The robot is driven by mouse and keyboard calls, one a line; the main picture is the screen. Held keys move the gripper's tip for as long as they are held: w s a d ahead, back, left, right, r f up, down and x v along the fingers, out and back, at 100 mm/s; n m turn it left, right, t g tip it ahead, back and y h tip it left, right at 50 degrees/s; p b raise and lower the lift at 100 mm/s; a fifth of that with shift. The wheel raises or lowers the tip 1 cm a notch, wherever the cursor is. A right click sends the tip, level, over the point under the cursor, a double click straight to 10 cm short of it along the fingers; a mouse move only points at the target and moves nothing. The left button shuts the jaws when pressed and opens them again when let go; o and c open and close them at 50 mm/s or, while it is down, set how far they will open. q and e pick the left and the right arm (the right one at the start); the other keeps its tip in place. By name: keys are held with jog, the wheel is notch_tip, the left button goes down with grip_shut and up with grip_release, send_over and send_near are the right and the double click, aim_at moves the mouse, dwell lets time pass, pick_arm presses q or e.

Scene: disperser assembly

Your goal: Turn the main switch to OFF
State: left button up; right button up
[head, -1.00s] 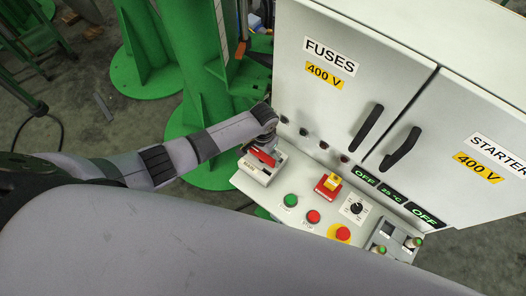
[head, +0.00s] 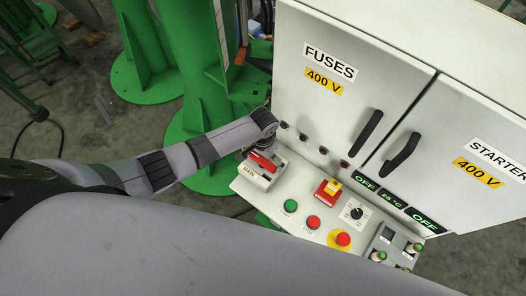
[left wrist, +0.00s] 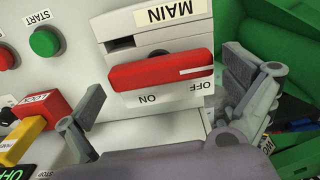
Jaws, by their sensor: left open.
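The main switch is a white box (head: 252,176) marked MAIN at the left end of the control panel, with a red handle (head: 264,160). The left wrist view shows the box (left wrist: 150,35) upside down, with its red handle (left wrist: 155,72) lying crosswise. The handle's white mark is at its right end, beside the word OFF; ON is printed below its middle. My left gripper (left wrist: 165,78) is open, one finger beyond each end of the handle, holding nothing. In the head view my left wrist hides most of the gripper. My right gripper is out of view.
A green START button (head: 291,206), a red button (head: 313,222), a red-and-yellow switch (head: 328,191) and an emergency stop (head: 343,240) sit right of the box. The grey cabinet (head: 340,40) rises behind. A green column (head: 200,100) stands behind my left arm.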

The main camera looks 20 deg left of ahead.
aim_at(263, 160)
pick_arm(q)
notch_tip(263, 160, up, 11)
jog(key=shift+r, duration=0.2)
dwell(0.6)
